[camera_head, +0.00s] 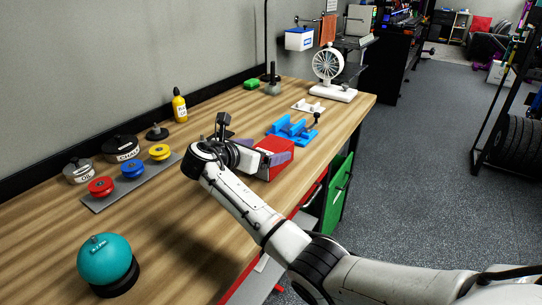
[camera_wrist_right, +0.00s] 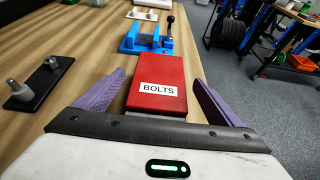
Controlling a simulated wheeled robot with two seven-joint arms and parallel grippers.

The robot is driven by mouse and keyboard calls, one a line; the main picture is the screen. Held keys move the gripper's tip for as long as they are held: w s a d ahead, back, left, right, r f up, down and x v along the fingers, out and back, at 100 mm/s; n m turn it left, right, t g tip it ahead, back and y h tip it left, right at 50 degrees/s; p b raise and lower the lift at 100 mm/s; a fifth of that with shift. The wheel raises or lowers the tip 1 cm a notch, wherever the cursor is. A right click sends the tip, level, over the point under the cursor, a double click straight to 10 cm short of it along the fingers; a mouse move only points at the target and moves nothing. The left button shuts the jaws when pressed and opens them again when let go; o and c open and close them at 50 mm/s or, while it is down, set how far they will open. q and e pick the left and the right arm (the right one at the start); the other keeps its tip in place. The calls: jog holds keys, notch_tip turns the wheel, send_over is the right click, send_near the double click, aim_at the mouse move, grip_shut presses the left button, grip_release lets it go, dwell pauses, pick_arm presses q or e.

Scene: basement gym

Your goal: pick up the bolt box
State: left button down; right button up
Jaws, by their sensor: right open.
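The bolt box is a red box (camera_head: 274,145) near the front edge of the wooden workbench. In the right wrist view the box (camera_wrist_right: 161,72) shows its white "BOLTS" label. My right gripper (camera_wrist_right: 160,80) is open, with one purple finger on each side of the box. The box sits between the fingers, and small gaps show on both sides. In the head view the right gripper (camera_head: 279,158) partly hides the box. My left gripper is in neither view.
A blue vise-like fixture (camera_head: 292,130) stands just beyond the box. A white fan (camera_head: 328,66) is at the far end. Colored round pieces (camera_head: 132,168) sit on a grey strip at left. A teal ball (camera_head: 105,260) rests on a black base nearer. A black tray (camera_wrist_right: 38,85) with metal posts lies left in the wrist view.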

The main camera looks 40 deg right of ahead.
aim_at(268, 148)
jog(key=x, duration=0.4)
jog(key=shift+w, duration=0.1)
jog(key=c, duration=1.2)
